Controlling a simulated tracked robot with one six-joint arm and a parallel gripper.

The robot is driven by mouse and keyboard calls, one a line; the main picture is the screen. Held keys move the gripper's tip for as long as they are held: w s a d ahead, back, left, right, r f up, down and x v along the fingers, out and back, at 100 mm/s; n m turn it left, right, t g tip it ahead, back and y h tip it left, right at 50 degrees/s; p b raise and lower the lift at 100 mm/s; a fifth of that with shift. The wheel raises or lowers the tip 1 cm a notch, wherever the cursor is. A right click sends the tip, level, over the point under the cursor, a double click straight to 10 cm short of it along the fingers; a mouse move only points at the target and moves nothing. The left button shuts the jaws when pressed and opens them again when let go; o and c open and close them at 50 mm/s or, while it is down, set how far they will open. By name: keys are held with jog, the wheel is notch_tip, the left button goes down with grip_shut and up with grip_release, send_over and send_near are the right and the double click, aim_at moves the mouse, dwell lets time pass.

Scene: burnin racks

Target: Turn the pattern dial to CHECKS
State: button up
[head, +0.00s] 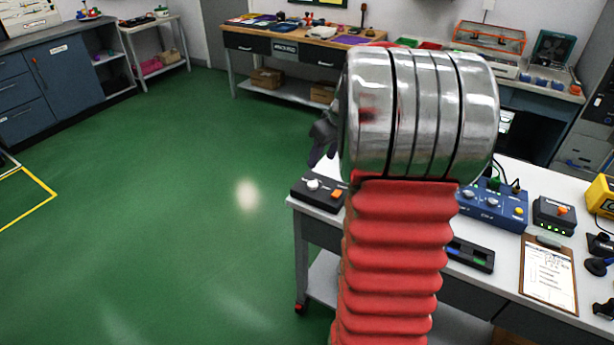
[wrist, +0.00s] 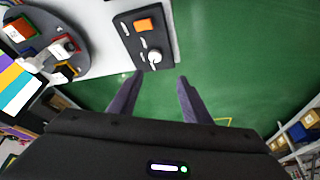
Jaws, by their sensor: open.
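A black control box (head: 305,194) sits at the near left corner of the white table, partly hidden by my arm in the head view. It carries a white round dial (head: 314,184) and an orange button (head: 337,194). In the wrist view the box (wrist: 128,42) shows the white dial (wrist: 154,56) at its end closest to my fingers, with the orange button (wrist: 144,24) farther off. The dial's markings are too small to read. My gripper (wrist: 159,77) is open and empty, its two fingers apart, pointing toward the dial end. In the head view my arm hides most of it.
A striped screen or panel (wrist: 15,85) and a dark round stand (wrist: 68,35) with coloured pieces lie left in the wrist view. A blue device (head: 505,207), a clipboard (head: 548,275) and a yellow case (head: 601,197) occupy the table's right. Green floor left of the table is clear.

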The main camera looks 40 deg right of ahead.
aim_at(313, 183)
jog(key=shift+d+f, duration=0.3)
jog(key=shift+d, duration=0.4)
jog(key=x, duration=1.4)
jog(key=shift+r, duration=0.1)
jog(key=shift+c, duration=0.5)
jog(key=c, duration=0.9)
